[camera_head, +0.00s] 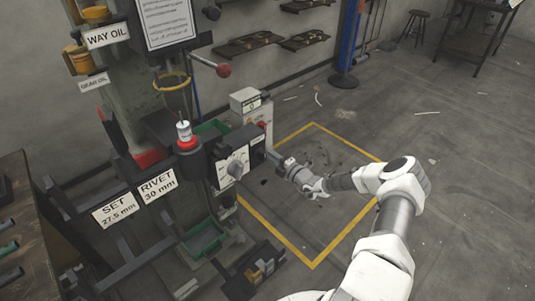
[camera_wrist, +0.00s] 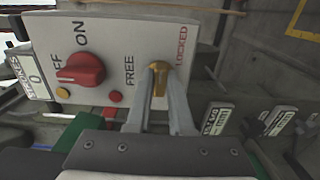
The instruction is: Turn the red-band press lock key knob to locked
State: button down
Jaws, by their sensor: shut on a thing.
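The lock key knob (camera_wrist: 159,70) is a small brass knob on a pale panel (camera_wrist: 215,28) in the wrist view. It sits between the word FREE on its left and the word LOCKED on its upper right. My gripper (camera_wrist: 159,88) is shut on the brass knob, with a grey finger on each side. Which label the knob points to is unclear. In the head view my gripper (camera_head: 277,161) reaches the front of the press's control boxes, and the knob is hidden there. The press column shows red bands (camera_head: 152,158).
Left of the lock knob is a large red ON/OFF switch knob (camera_wrist: 82,69), with a red button (camera_wrist: 115,97) between. The yellow-marked floor is largely clear.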

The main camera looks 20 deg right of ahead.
jog(key=c, duration=0.8)
grip_release()
jog(key=p+v, duration=0.3)
jog(key=v, duration=1.4)
jog(key=shift+s, duration=0.25)
jog(key=shift+d, duration=0.1)
